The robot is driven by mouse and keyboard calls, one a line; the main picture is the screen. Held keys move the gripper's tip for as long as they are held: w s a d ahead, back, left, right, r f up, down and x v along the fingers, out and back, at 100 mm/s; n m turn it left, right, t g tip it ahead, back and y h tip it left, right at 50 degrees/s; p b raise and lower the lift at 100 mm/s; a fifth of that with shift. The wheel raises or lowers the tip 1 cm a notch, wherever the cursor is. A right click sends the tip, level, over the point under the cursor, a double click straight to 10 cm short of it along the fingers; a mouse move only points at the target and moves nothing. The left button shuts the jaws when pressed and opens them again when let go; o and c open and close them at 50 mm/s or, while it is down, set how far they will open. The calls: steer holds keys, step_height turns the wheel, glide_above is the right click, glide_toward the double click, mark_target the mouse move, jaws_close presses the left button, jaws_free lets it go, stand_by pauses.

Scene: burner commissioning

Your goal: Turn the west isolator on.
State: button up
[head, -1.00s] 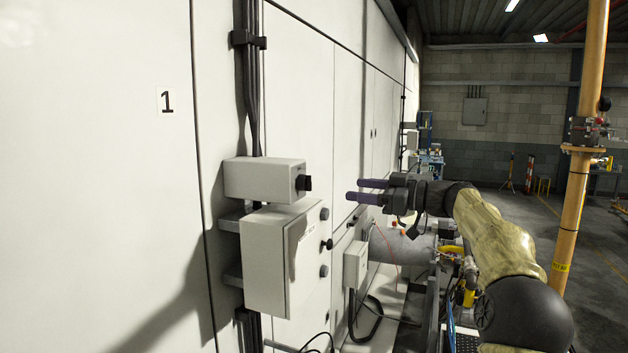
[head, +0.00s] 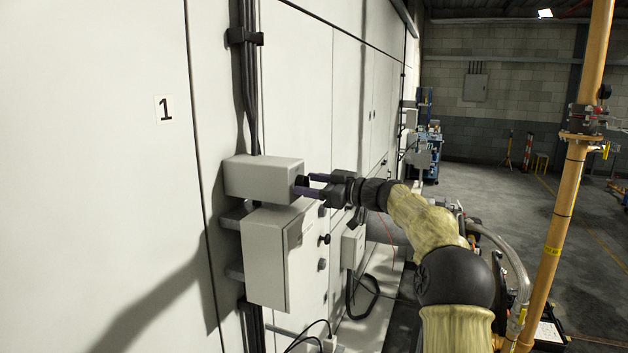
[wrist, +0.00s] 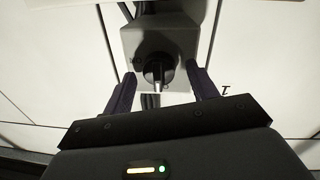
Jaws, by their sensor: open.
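The isolator is a small grey box (head: 262,180) on the white wall, with a black rotary knob (head: 301,182) on its right-hand face. In the wrist view the knob (wrist: 155,72) sits on the box face (wrist: 165,40), with its pale-edged grip pointing up and down in the picture. My gripper (head: 306,185) is at the knob, with its two dark purple fingers open. In the wrist view the fingers (wrist: 160,82) stand one on each side of the knob, with a gap on both sides.
A larger grey box (head: 268,260) with black knobs is mounted just below the isolator. Vertical black cables (head: 248,85) run above it. A yellow pipe (head: 568,200) stands at the right. The floor beyond is largely open.

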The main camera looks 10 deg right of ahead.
steer(key=c, duration=1)
steer(key=shift+d, duration=0.1)
